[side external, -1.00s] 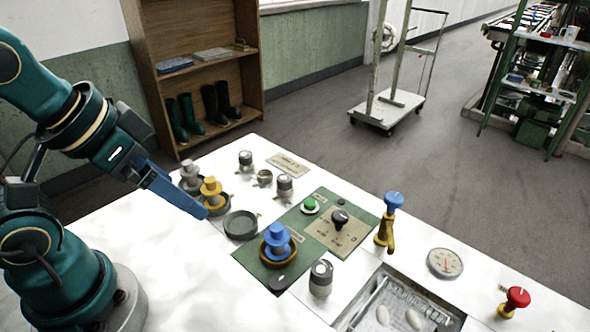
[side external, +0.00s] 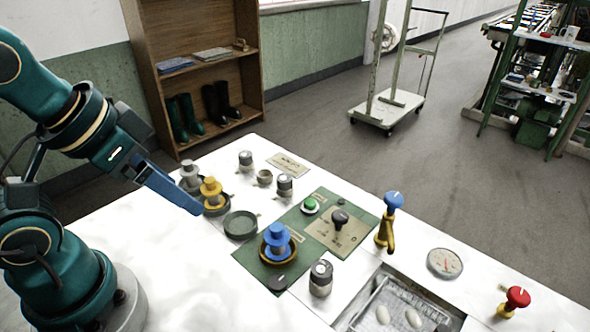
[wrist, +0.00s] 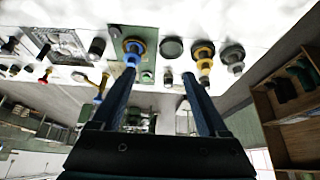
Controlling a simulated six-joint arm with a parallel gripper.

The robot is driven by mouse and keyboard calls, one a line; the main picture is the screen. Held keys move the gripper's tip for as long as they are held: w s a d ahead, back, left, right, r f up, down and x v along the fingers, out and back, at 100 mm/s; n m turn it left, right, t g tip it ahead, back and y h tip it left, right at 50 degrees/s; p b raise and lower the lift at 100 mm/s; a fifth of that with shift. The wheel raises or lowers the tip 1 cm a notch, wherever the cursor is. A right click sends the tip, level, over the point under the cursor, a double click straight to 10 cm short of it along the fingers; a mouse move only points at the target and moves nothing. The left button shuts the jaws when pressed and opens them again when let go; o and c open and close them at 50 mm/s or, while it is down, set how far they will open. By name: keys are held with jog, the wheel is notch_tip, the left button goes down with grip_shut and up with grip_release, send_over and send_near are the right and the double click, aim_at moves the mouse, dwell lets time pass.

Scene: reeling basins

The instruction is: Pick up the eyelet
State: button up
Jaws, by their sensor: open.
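My gripper (side external: 194,208) hangs at the left, above the white worktop and just in front of the yellow stepped piece. In the wrist view its two blue fingers (wrist: 159,74) are spread with nothing between them. I cannot tell for sure which thing is the eyelet; a small grey ring-like piece (side external: 264,177) stands at the back between two dark-capped knobs. Stepped pieces in grey (side external: 190,171), yellow (side external: 211,188) and blue (side external: 277,238) stand upright in round holders, apart from my gripper.
A dark round dish (side external: 240,225) lies empty. A green panel (side external: 253,262) carries a green button (side external: 310,204) and a black knob (side external: 340,218). Blue (side external: 393,201) and red (side external: 518,297) handles, a gauge (side external: 445,262) and a basin with white cocoons (side external: 413,319) are to the right. The front left worktop is clear.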

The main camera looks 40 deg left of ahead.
jog(key=w+d+r+n, duration=0.1)
jog(key=w+d+r, duration=0.1)
jog(key=w+r, duration=0.3)
jog(key=m+g, duration=0.3)
jog(key=g, duration=0.3)
send_over(322, 268)
notch_tip(322, 268, down, 12)
jog(key=shift+f, duration=2.65)
jog(key=shift+c, duration=0.4)
